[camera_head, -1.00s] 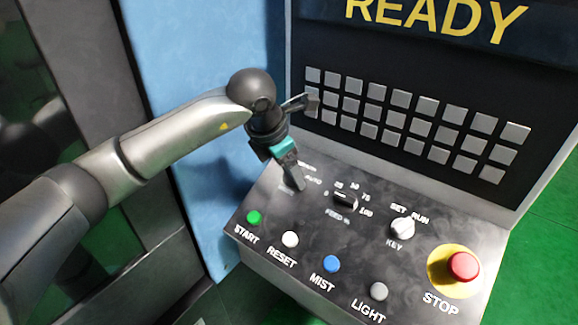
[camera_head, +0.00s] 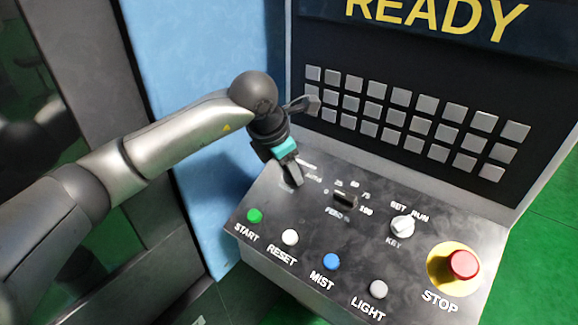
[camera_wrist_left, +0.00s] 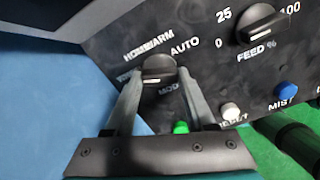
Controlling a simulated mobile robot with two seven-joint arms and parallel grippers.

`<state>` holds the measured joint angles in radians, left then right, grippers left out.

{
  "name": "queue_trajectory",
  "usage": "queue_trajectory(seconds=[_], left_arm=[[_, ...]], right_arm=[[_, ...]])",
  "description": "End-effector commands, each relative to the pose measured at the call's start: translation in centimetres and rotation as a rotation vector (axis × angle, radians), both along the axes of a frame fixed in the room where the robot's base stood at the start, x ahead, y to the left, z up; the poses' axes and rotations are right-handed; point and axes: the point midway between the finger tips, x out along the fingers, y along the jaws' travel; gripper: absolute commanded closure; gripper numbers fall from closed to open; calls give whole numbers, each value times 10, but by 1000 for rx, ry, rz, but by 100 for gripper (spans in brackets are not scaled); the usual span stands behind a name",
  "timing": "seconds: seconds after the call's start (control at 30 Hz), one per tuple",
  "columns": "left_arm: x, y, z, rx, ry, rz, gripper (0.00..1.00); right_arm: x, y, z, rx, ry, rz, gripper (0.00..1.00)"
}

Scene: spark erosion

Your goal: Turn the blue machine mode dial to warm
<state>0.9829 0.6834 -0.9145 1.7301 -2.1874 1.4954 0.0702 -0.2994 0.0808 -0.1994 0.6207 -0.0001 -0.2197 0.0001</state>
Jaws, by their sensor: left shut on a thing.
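The mode dial (camera_wrist_left: 158,66) is a black round knob on the dark control panel (camera_wrist_left: 205,70), with HOME, WARM and AUTO printed around it. Its MODE label is partly covered by a finger. My left gripper (camera_wrist_left: 158,78) has one finger on each side of the dial and is shut on it. A pale mark shows on the knob's near left side, but I cannot tell for certain which label the dial points to. In the head view my left gripper (camera_head: 294,180) reaches down at the panel's back left and hides the dial. My right gripper is not in view.
The feed dial (camera_head: 345,200) is close on the right, with the key switch (camera_head: 402,226) beyond. START (camera_head: 254,215), RESET, MIST and LIGHT buttons line the front edge. The red STOP button (camera_head: 464,265) is at right. A keypad (camera_head: 402,99) rises behind.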

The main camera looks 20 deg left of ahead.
Motion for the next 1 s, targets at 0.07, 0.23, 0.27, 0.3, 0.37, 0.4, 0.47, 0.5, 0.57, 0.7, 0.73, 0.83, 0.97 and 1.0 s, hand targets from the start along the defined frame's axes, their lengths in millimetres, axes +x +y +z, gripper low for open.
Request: queue_trajectory(seconds=[0.07,0.23,0.27,0.3,0.37,0.4,0.47,0.5,0.57,0.7,0.73,0.83,0.97,1.0], left_arm=[[0,0,0,0,0,0,90],[0,0,0,0,0,-1,100],[0,0,0,1,0,-2,100],[0,0,0,2,-1,-5,100],[0,0,0,5,-2,-13,100],[0,0,0,9,-3,-20,100],[0,0,-1,15,-5,-36,100],[0,0,-1,22,-8,-50,100],[0,0,-1,34,-14,-75,100],[1,0,-2,70,-28,-161,100],[1,0,-2,80,-32,-183,100],[1,0,-3,116,-44,-263,100],[1,0,-3,165,-62,-375,100],[1,0,-2,181,-68,-410,100]], right_arm=[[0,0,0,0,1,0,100],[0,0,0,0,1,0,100],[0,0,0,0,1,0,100],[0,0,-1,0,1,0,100],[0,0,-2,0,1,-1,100],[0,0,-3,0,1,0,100],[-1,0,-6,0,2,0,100],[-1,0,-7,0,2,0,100],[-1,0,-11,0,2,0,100],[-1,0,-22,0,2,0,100],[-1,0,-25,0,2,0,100],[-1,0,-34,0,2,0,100],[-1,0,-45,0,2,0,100],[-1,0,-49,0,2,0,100]])
